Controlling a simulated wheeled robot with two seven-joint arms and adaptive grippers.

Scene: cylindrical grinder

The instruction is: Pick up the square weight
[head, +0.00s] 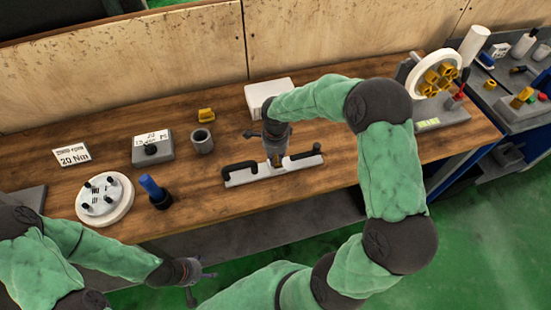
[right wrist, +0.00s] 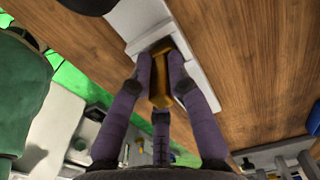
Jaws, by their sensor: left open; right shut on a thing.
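A grey square block with a black knob and a paper label (head: 152,150) sits on the wooden table, left of centre; it looks like the square weight. No gripper is near it. My right gripper (head: 275,160) points down at a pale bar with black handles (head: 245,177), well to the right of the block. In the right wrist view its fingers (right wrist: 160,80) are shut on a yellow-brown piece (right wrist: 160,88) at the bar, which also shows there (right wrist: 150,22). I cannot tell whether the piece is fixed to the bar. My left gripper (head: 197,279) is open and empty, in front of the table edge.
A grey hollow cylinder (head: 202,142) and a yellow part (head: 206,115) stand right of the block. A white disc with pins (head: 104,202) and a blue-topped black tool (head: 153,190) are nearer the front. A white box (head: 262,92) stands behind my right gripper.

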